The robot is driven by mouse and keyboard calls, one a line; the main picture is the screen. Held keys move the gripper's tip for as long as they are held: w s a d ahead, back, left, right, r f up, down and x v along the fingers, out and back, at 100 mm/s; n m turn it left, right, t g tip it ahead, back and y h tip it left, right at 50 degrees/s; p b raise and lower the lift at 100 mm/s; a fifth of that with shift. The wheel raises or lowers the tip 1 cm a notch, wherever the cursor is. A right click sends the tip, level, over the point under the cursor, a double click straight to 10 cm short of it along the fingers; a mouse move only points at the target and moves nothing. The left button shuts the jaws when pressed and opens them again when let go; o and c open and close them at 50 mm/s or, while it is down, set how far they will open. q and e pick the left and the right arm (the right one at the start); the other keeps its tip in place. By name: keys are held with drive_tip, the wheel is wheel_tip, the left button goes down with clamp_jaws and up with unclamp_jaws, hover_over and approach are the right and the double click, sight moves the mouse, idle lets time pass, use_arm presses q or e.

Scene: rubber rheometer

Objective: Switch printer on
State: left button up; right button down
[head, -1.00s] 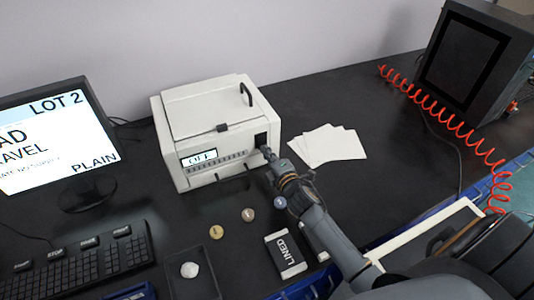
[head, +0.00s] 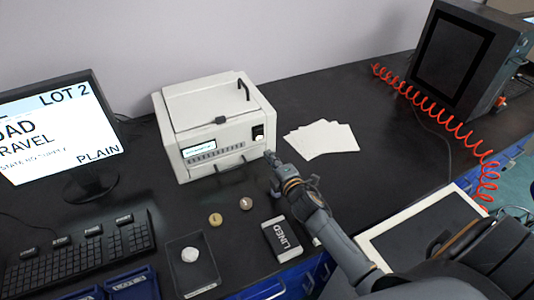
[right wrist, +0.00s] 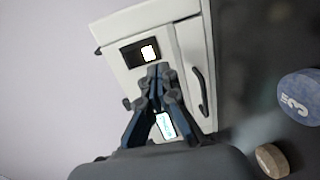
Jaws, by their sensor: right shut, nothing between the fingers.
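The printer (head: 222,104) is a pale box with a lid and handle, standing on the black bench. Its display (head: 199,148) is lit with small cyan text that I cannot read. The power switch (head: 258,133) is a white rocker on a black plate at the front right; it also shows in the right wrist view (right wrist: 149,52). My right gripper (head: 269,156) is shut and empty, just in front of and below the switch, apparently apart from it. Its closed fingertips show in the right wrist view (right wrist: 158,70). My left gripper is not in view.
White sheets (head: 322,139) lie right of the printer. Small discs (head: 215,219), a LINED box (head: 282,239) and a dark tray (head: 205,275) with a white lump lie in front. A monitor (head: 55,130) and keyboard (head: 80,250) are left. A red coiled hose (head: 440,115) runs at right.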

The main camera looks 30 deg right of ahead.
drive_tip(key=shift+s+d+f, duration=0.1)
drive_tip(key=shift+s+f, duration=0.15)
drive_tip(key=shift+s, duration=0.2)
drive_tip(key=shift+s+d+f, duration=0.1)
drive_tip(key=shift+s+f, duration=0.15)
drive_tip(key=shift+s, duration=0.2)
drive_tip(key=s, duration=0.5)
drive_tip(key=shift+s+a+f, duration=0.1)
drive_tip(key=shift+a+f, duration=0.1)
drive_tip(key=shift+f, duration=0.05)
drive_tip(key=shift+s, duration=0.25)
drive_tip(key=shift+f, duration=0.1)
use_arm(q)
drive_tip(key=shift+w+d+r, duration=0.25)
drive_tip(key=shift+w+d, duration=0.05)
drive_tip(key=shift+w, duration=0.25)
use_arm(e)
drive_tip(key=shift+s, duration=0.1)
